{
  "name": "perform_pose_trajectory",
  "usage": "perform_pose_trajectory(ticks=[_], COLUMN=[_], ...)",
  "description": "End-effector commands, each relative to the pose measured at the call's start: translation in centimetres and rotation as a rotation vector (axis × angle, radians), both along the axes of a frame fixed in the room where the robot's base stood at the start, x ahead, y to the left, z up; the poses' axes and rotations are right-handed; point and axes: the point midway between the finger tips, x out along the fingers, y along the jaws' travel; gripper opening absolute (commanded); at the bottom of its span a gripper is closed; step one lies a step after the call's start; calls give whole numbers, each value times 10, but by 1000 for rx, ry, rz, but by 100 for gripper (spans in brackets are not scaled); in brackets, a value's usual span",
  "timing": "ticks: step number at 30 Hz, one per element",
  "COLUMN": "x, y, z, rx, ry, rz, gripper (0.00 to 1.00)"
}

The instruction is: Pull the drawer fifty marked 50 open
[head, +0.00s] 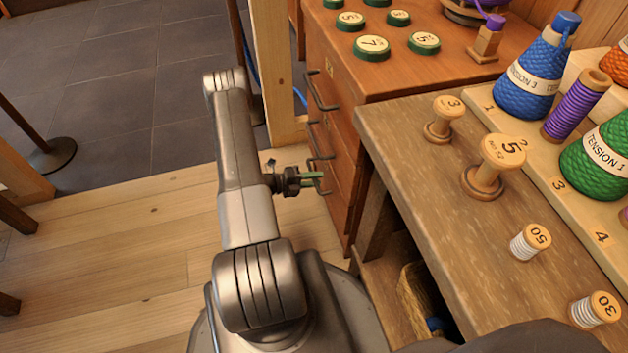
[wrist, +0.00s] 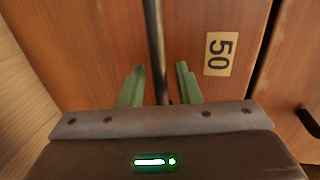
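The drawer marked 50 has a reddish-brown wooden front, and its pale plate (wrist: 221,53) reads 50 in the wrist view. Its dark bar handle (wrist: 153,35) runs down the middle of that view. My gripper (wrist: 160,68) has its two green fingers on either side of the bar, with a gap visible at each finger. In the head view my gripper (head: 314,177) is at a low handle on the left face of the wooden cabinet (head: 345,150). The drawer front looks flush there. The fingers' contact with the bar is hard to see.
Other drawer handles (head: 320,92) sit higher on the cabinet. A workbench (head: 400,140) with spools and thread cones stands at the right. A wooden post (head: 272,70) stands behind my arm. The floor (head: 110,250) to the left is clear near the cabinet.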

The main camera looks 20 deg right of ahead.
Motion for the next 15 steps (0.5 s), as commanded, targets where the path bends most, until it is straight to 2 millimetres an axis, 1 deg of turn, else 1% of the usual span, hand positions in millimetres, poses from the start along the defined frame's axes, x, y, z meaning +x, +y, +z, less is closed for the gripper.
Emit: perform_pose_trajectory(ticks=[8,9,13,14,15], x=[0,0,0,0,0], y=[-2,-2,-2,-2,-2], z=[0,0,0,0,0], rx=[0,0,0,0,0], ry=[0,0,0,0,0], rz=[0,0,0,0,0], gripper=[30,28,3,0,0])
